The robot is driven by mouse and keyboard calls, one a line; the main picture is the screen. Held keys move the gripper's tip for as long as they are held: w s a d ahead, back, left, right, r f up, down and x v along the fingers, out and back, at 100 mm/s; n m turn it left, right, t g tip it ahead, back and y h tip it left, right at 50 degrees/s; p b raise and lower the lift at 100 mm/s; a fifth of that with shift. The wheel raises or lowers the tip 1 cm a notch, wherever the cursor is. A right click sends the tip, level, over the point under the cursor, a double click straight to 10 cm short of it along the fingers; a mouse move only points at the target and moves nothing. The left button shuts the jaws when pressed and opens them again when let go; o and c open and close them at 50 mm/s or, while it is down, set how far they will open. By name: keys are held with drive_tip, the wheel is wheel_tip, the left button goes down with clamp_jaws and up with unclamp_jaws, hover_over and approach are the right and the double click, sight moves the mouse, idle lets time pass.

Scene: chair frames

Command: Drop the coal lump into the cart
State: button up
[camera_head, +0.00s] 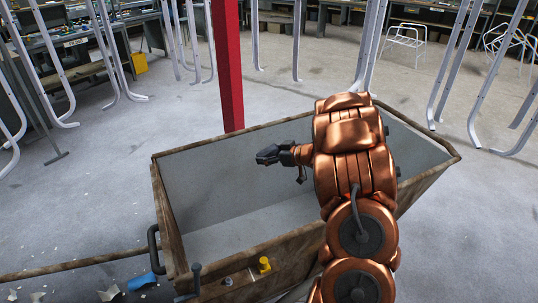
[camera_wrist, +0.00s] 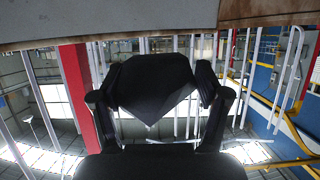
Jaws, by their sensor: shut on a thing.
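The cart (camera_head: 225,238) is an open box with pale grey inner walls and a rusty brown rim. It stands in the middle of the head view and looks empty where I can see inside. My gripper (camera_head: 276,155) is over the cart's opening, left of my copper-coloured arm. It is shut on the dark, faceted coal lump (camera_wrist: 155,85), which sits between both fingers in the wrist view. In the head view the lump is small and hard to tell from the dark fingers. My arm hides part of the cart's interior and front wall.
A red post (camera_head: 228,65) stands just behind the cart. Bent metal chair frames (camera_head: 460,70) hang around both sides. Blue and pale scraps (camera_head: 142,281) lie on the floor at lower left, near a long rusty bar (camera_head: 75,265). Workbenches line the back.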

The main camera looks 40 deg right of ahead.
drive_tip(key=o, duration=1.3)
drive_tip(key=v, duration=1.2)
